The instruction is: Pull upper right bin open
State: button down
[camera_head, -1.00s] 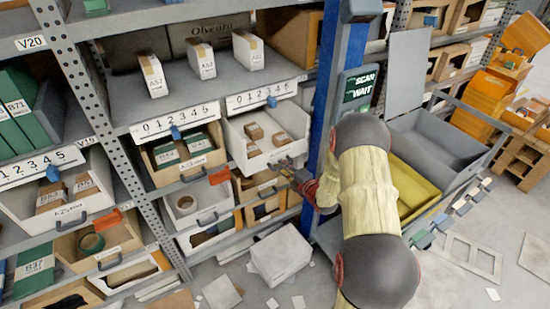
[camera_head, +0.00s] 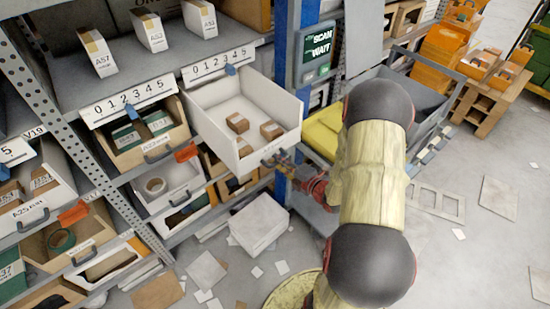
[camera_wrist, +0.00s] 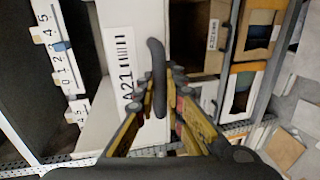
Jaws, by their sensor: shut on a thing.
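The upper right bin (camera_head: 208,118) is white and juts well out of the rack below the shelf edge. Small brown cartons (camera_head: 238,122) lie inside it. Its front panel, label A21 (camera_wrist: 126,72), shows in the wrist view. My gripper (camera_head: 277,158) is at the bin's front. In the wrist view my gripper (camera_wrist: 160,98) has its yellow fingers on both sides of the dark bar handle (camera_wrist: 156,62), shut on it. The bin looks roughly level. The fingertips are small and partly hidden in the head view.
The upper left bin (camera_head: 150,148) of wood holds green boxes and sits in the rack. Lower bins, one with a tape roll (camera_head: 155,185), are below. A blue post (camera_head: 298,60) stands right of the open bin. A white box (camera_head: 258,222) and scraps lie on the floor.

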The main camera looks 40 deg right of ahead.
dwell(0.3)
jog(key=c, duration=1.9)
grip_release()
jog(key=v, duration=1.2)
